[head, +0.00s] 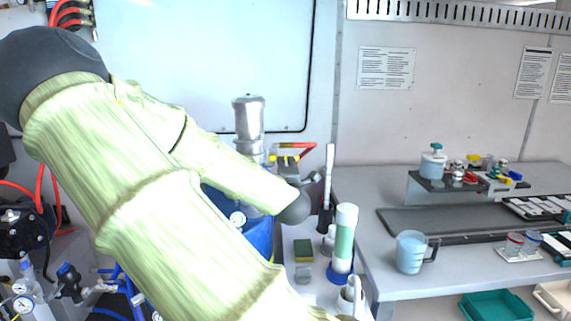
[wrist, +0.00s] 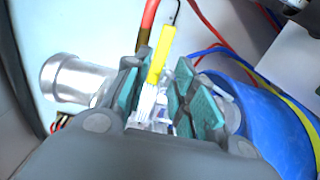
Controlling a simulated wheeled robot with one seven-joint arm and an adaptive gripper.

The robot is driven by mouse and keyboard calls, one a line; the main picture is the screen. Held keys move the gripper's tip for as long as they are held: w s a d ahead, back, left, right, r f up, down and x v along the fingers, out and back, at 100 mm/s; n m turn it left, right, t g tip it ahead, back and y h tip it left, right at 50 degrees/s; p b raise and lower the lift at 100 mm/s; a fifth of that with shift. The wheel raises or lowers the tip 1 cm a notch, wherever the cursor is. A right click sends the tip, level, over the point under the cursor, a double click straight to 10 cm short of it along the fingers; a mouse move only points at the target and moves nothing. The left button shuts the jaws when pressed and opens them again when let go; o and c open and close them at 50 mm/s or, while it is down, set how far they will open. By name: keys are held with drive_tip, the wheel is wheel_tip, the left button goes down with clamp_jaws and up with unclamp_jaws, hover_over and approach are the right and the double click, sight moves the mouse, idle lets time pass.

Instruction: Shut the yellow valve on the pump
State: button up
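The pump's silver cylinder (head: 248,120) rises above a blue drum (head: 258,238), mostly behind my arm in the head view. Beside it are a small yellow part (head: 285,158) and a red-and-yellow bar (head: 298,145). In the wrist view the yellow valve handle (wrist: 158,62) stands between the two teal finger pads of my gripper (wrist: 162,85). The fingers are apart, with gaps visible beside the handle. The silver cylinder (wrist: 75,80) lies left of the fingers and the blue drum (wrist: 265,120) right. The valve body is partly hidden behind the gripper.
In the head view a green-and-white tube (head: 344,238), a sponge (head: 303,250) and a clear jug (head: 411,252) stand to the right. A grey bench (head: 365,190) runs along the wall.

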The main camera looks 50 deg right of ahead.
drive_tip(key=v, duration=0.5)
idle(0.6)
drive_tip(key=s+a+f+m+g+y, duration=0.15)
drive_tip(key=a+f, duration=0.35)
drive_tip(key=f, duration=0.7)
drive_tip(key=s+a+f+m+g+y, duration=0.1)
drive_tip(key=a+f+g+y, duration=0.2)
drive_tip(key=f, duration=1)
drive_tip(key=s+a+f+m+g+y, duration=0.15)
drive_tip(key=a+f, duration=0.45)
drive_tip(key=f, duration=0.6)
drive_tip(key=s+a+f+m+g+y, duration=0.1)
drive_tip(key=s+a+f+g+y, duration=0.1)
drive_tip(key=s+a+f, duration=0.4)
drive_tip(key=s+a+f+m+g+y, duration=0.2)
drive_tip(key=s+a+f, duration=0.5)
drive_tip(key=a, duration=0.6)
drive_tip(key=s+a+f+m+g+y, duration=0.1)
drive_tip(key=s+a+f+y, duration=0.2)
drive_tip(key=s+a+f, duration=0.3)
drive_tip(key=a+f, duration=0.1)
drive_tip(key=a, duration=0.2)
drive_tip(key=shift+s+a+m+g+y, duration=0.15)
drive_tip(key=shift+s+m+g+y, duration=0.15)
drive_tip(key=shift+s+g+y, duration=0.1)
drive_tip(key=shift+w+f, duration=0.1)
drive_tip(key=shift+f, duration=0.05)
